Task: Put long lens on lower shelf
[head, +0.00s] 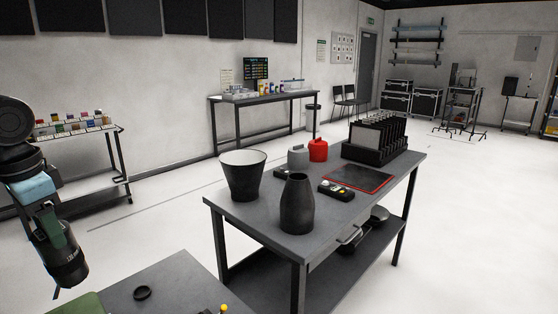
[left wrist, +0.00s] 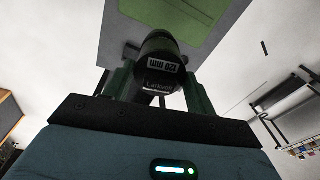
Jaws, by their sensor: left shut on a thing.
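The long lens, a black cylinder (head: 70,274), hangs tilted below my left gripper (head: 56,248) at the left of the head view. The gripper's green fingers are shut on it. In the left wrist view the lens (left wrist: 160,68), with a "120 mm" label, sits between both fingers (left wrist: 158,88). The dark central table has a lower shelf (head: 335,285), seen in part below its top, to the right of the gripper. My right gripper is not in view.
The central table top (head: 250,214) holds a black tapered bucket (head: 243,176), a dark bottle-shaped piece (head: 297,205) and a black rack (head: 376,143). A nearer grey table (head: 175,285) carries a black ring (head: 142,293) and a green mat (head: 84,304). Floor is open between left cart and central table.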

